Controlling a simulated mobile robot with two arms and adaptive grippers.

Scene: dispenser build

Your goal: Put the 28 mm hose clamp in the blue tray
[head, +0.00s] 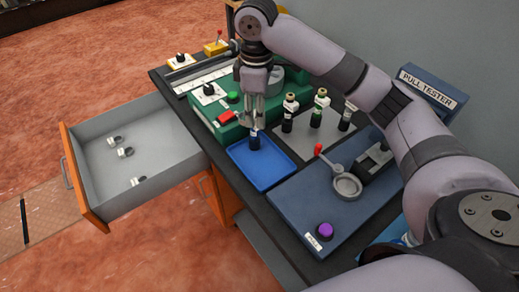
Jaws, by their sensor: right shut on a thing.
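Several small dark hose clamps with white tags, one of them here (115,140), lie in the open grey drawer (168,117) at the left. Their sizes are too small to read. The blue tray (273,176) lies on the bench right of the drawer. My right gripper (252,123) points down over the tray's back part and is shut on a small dark bottle-like thing (254,142) with a pale label. That thing is upright, at or just above the tray floor; I cannot tell if it touches. Its top is hidden between the fingers. My left gripper is out of view.
A green fixture (216,105) with a red part is left of the gripper. A blue pull tester base (310,205) with a red lever and purple button lies at right.

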